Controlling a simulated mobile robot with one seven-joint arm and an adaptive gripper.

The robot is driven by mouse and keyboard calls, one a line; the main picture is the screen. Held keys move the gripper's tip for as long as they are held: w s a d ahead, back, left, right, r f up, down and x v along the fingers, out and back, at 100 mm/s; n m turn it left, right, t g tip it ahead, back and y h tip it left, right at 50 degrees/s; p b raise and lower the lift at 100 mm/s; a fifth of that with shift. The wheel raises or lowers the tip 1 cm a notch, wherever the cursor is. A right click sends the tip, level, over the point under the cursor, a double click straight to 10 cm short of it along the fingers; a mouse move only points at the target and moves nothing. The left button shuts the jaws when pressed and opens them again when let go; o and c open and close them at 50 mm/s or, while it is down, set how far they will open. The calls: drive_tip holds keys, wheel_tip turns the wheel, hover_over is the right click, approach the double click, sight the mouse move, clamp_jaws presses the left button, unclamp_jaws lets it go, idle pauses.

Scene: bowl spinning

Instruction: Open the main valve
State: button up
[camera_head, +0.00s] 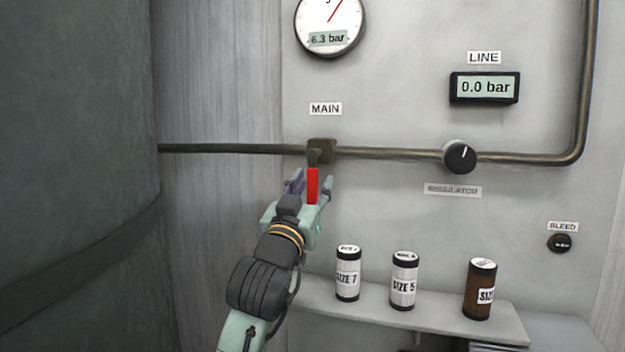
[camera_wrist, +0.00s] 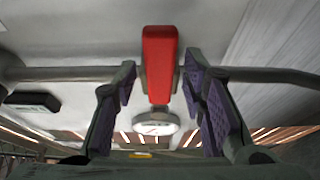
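The main valve (camera_head: 321,150) sits on the horizontal pipe below the MAIN label. Its red handle (camera_head: 312,186) hangs down, across the pipe; the red handle also shows in the wrist view (camera_wrist: 159,62). My gripper (camera_head: 310,186) is at the handle, with one finger on each side of it. In the wrist view my gripper (camera_wrist: 160,85) is open, with visible gaps between its purple pads and the handle. The line display (camera_head: 485,87) reads 0.0 bar. The round gauge (camera_head: 330,22) above the valve reads 6.3 bar.
A regulator knob (camera_head: 460,156) is on the pipe to the right. A bleed button (camera_head: 560,243) is lower right. Three canisters, one of them brown (camera_head: 480,288), stand on a shelf (camera_head: 440,325) below. A large dark tank (camera_head: 75,150) fills the left side.

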drive_tip(key=shift+w+d+r, duration=0.1)
drive_tip(key=shift+w, duration=0.05)
clamp_jaws()
idle(0.4)
idle(0.5)
